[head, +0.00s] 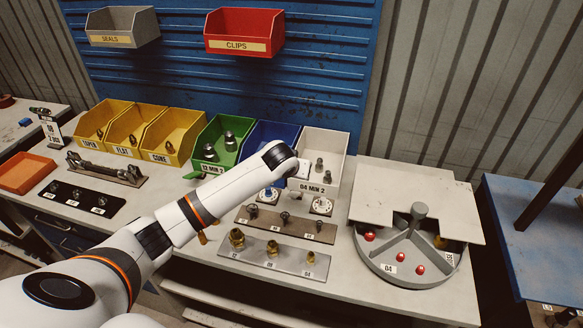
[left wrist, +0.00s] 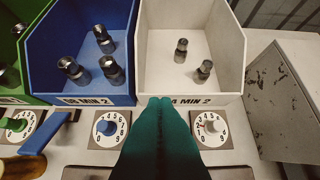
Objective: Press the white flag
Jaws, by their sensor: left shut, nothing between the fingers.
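My left gripper (left wrist: 165,101) is shut and empty. Its teal fingers fill the lower middle of the left wrist view, with the tips in front of the white bin's lower left front edge. The white bin (left wrist: 222,50) holds two dark fittings and has a dial with a pale knob (left wrist: 210,127) below it. I cannot make out a white flag; the fingers cover the space left of that dial. A blue flag-like bar (left wrist: 47,133) sticks out left of the blue-knob dial (left wrist: 109,128). In the head view my left arm hides the fingers. My right gripper is not in view.
The blue bin (left wrist: 80,45) adjoins the white bin, with the green bin (head: 219,148) and yellow bins left of it. Fitting plates (head: 284,258) lie in front. A round divided tray (head: 400,283) under a grey cover (head: 380,203) stands at right.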

